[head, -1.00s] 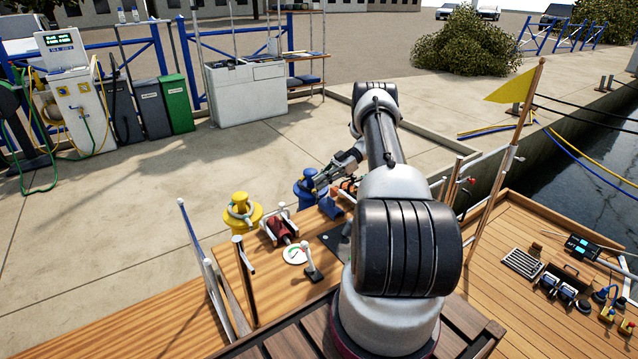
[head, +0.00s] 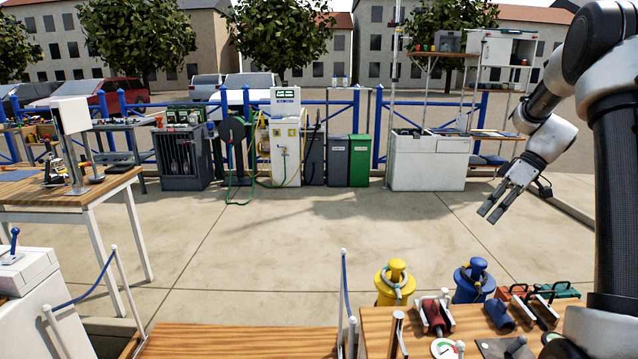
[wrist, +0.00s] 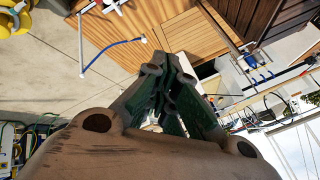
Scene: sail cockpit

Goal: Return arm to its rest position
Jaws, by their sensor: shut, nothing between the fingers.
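My gripper (head: 492,207) is at the right of the head view, raised in the air above the paved quay. It points down and to the left, and its fingers are close together with nothing between them. In the wrist view my gripper (wrist: 165,85) is shut and empty, with the wooden deck behind it. My arm comes in from the right edge of the head view, with its upper links bent high. Nothing touches the fingers.
A yellow bollard (head: 396,283), a blue bollard (head: 473,281) and a red winch-like part (head: 436,316) stand below my gripper by the wooden bench. A white cabinet (head: 430,163) and a green bin (head: 360,160) stand behind. The middle pavement is clear.

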